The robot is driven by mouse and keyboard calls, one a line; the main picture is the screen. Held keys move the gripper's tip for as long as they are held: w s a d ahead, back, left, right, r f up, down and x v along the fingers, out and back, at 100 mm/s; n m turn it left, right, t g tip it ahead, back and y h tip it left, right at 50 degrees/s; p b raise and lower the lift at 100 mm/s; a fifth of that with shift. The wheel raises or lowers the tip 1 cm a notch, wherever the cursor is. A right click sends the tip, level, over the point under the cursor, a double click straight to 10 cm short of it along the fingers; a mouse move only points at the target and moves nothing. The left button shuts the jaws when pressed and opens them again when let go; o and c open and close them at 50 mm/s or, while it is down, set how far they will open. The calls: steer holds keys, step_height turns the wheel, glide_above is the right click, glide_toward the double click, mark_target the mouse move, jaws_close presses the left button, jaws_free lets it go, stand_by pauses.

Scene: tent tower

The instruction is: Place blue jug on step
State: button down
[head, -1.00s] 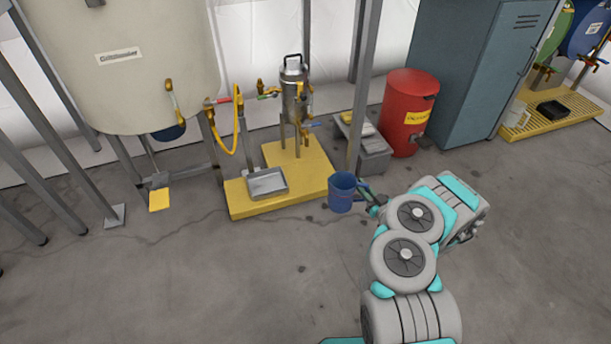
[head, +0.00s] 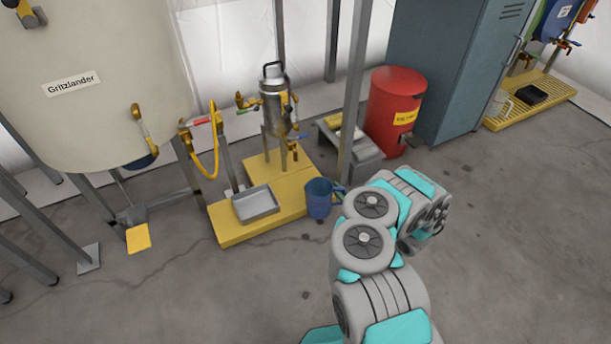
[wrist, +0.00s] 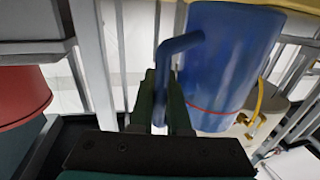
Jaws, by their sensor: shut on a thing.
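The blue jug (head: 318,199) is upright in the head view, in front of the right end of the two-level yellow platform (head: 232,232). Whether it touches the platform or floor I cannot tell. My gripper is largely hidden behind my arm there. In the wrist view my gripper (wrist: 160,97) is shut on the handle of the blue jug (wrist: 225,65), whose body fills the upper right with a red line around it. A grey step-like block (head: 366,163) stands behind the jug, to its right, partly hidden by a post. Which one is the step is not marked.
A grey tray (head: 256,205) and a metal vessel (head: 274,103) on legs occupy the yellow platform. A grey post (head: 355,90) rises behind the jug. A red bin (head: 394,110) and a blue-grey cabinet (head: 445,70) stand right. The front floor is open.

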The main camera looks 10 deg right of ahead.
steer(key=b+x, duration=0.2)
steer(key=x, duration=0.7)
steer(key=shift+w+a+f+b, duration=0.1)
steer(key=shift+w+a+b, duration=0.05)
steer(key=shift+w+b, duration=0.15)
steer(key=b+x, duration=0.1)
steer(key=x, duration=0.3)
steer(key=shift+a+f, duration=0.1)
steer(key=shift+a, duration=0.05)
steer(key=shift+f+b, duration=0.4)
steer(key=shift+f, duration=0.3)
steer(key=c, duration=0.9)
jaws_free()
